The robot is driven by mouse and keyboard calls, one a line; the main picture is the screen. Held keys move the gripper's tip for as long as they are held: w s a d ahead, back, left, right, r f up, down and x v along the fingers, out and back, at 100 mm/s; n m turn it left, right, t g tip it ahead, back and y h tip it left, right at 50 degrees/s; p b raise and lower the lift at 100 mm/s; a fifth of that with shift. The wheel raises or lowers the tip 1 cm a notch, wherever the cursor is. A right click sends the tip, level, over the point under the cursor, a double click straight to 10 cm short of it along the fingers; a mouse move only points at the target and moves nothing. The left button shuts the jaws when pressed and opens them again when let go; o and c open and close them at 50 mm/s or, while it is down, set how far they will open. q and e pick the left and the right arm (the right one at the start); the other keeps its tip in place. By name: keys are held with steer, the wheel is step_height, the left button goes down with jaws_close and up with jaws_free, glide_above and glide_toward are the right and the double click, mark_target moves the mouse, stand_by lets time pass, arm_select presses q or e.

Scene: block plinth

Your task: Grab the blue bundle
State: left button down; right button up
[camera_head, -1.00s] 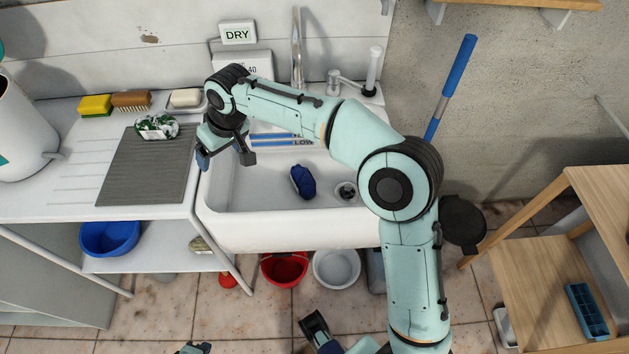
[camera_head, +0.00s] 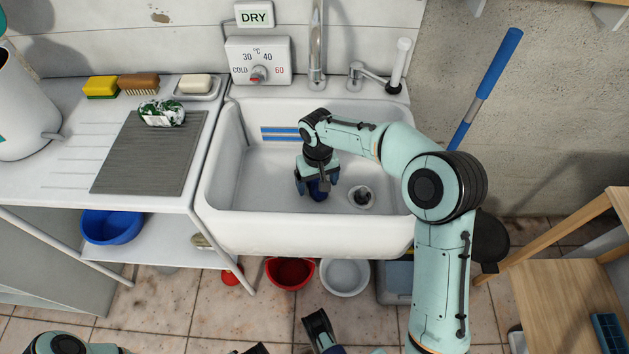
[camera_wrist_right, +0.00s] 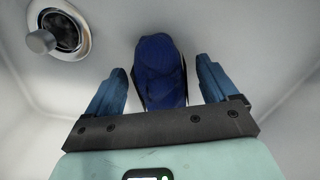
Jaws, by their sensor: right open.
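The blue bundle (camera_head: 319,194) lies in the white sink basin, left of the drain. In the head view my right gripper hides much of it. In the right wrist view the dark blue bundle (camera_wrist_right: 160,75) shows between the two blue fingers. My right gripper (camera_head: 317,186) points down over it, open, with a finger on each side. In the wrist view a gap shows between the bundle and each finger of the right gripper (camera_wrist_right: 161,86). Dark parts of my left arm show at the bottom edge of the head view, cut off, so its jaws cannot be read.
The sink (camera_head: 235,222) has raised walls around the bundle, with a drain (camera_head: 361,196) at right and a faucet (camera_head: 316,45) behind. A grey mat (camera_head: 150,160) and a green-white bundle (camera_head: 161,113) are on the left counter. A blue-handled pole (camera_head: 485,85) leans at right.

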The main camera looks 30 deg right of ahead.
steer(key=shift+f, duration=0.25)
steer(key=shift+c, duration=0.3)
steer(key=c, duration=1.2)
steer(key=shift+r, duration=0.1)
